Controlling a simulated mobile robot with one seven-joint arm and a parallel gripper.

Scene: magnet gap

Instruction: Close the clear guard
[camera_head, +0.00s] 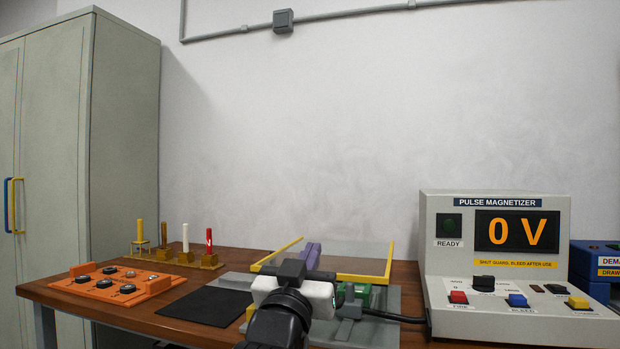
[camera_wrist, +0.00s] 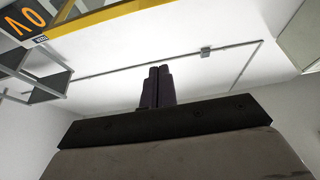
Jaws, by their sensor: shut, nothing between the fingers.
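The clear guard (camera_head: 345,278) is a see-through panel with yellow edges, above the grey fixture on the bench. It looks raised and tilted, but its exact angle is hard to tell. A yellow edge (camera_wrist: 95,22) crosses the upper left of the wrist view, probably the guard's. My gripper (camera_head: 312,247) is in front of or among the guard's edges in the head view. Its dark purple fingers are together and empty, also in the wrist view (camera_wrist: 158,72). I cannot tell whether they touch the guard. My wrist hides part of the fixture.
The pulse magnetizer (camera_head: 440,270) stands right of the guard, reading 0 V. An orange tray (camera_head: 85,282) with round parts, a black mat (camera_head: 205,306) and a holder with upright sticks (camera_head: 208,262) lie to the left. A green block (camera_head: 362,294) sits in the fixture.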

